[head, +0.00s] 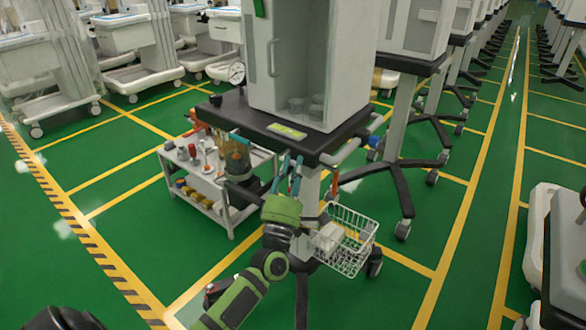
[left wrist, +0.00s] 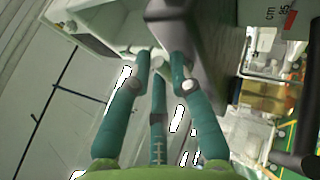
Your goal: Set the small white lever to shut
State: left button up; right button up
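My left gripper (head: 290,163) is at the front edge of the cart's dark top (head: 262,122), with its teal fingertips pointing up at that edge. In the left wrist view, the left gripper (left wrist: 161,62) has its fingers part open, with a gap between the tips. The tips are close to a grey edge or block (left wrist: 212,35). I cannot tell whether they touch it. I cannot make out the small white lever for certain in either view; the fingers may hide it. My right gripper is not in view.
A white cabinet (head: 345,60) stands on the cart top, with a round gauge (head: 237,72) at its left. A wire basket (head: 352,240) hangs below at the right. A trolley (head: 200,182) with bottles stands left. More carts fill the back; the green floor in front is largely clear.

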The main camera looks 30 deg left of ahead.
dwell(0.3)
pick_arm(q)
jog(key=v, duration=1.2)
jog(key=shift+a, duration=0.1)
